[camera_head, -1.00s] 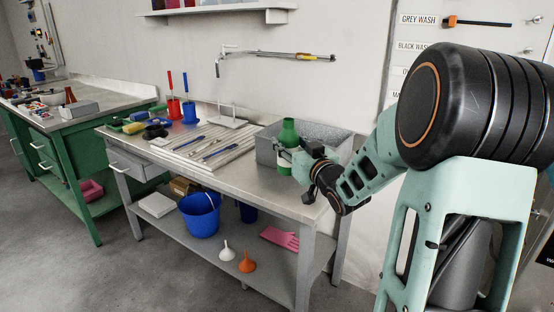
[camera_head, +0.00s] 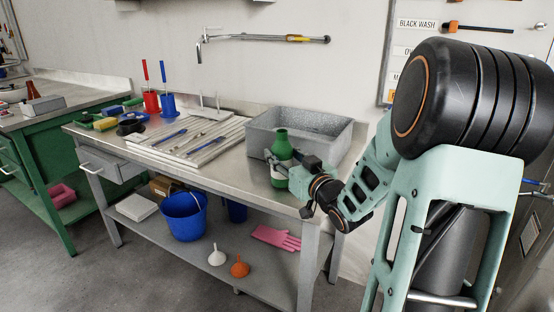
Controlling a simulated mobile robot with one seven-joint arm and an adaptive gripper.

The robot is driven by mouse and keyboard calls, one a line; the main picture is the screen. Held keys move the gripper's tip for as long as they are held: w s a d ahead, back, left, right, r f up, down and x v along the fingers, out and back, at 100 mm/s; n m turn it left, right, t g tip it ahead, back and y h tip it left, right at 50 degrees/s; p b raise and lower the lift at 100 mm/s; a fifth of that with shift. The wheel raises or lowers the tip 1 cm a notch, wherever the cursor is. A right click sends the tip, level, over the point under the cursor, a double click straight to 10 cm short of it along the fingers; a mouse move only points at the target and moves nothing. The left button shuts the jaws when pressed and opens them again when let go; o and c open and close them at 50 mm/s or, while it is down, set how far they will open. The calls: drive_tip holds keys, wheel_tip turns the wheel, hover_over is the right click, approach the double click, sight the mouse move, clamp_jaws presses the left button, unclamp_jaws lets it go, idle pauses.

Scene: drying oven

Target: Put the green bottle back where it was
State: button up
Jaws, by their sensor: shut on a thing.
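The green bottle (camera_head: 281,146) stands roughly upright at the right part of the metal workbench (camera_head: 235,167), in front of the grey basin. My gripper (camera_head: 279,168) is shut around the bottle's body, and a pale band shows between the fingers. I cannot tell whether the bottle's base touches the bench top or hangs just above it. The gripper hides part of the bottle's lower half.
The grey metal basin (camera_head: 333,143) stands right behind the bottle. A ribbed draining board (camera_head: 180,153) with several tools lies to the left. Red (camera_head: 151,101) and blue (camera_head: 168,104) brush holders stand behind it. Bare bench lies between board and bottle.

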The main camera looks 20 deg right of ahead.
drive_tip(key=shift+f, duration=0.15)
drive_tip(key=o, duration=1.4)
drive_tip(key=shift+c, duration=0.2)
drive_tip(key=s, duration=0.4)
drive_tip(key=s+p, duration=0.1)
drive_tip(key=s, duration=0.3)
drive_tip(key=s+d, duration=0.1)
drive_tip(key=s, duration=0.3)
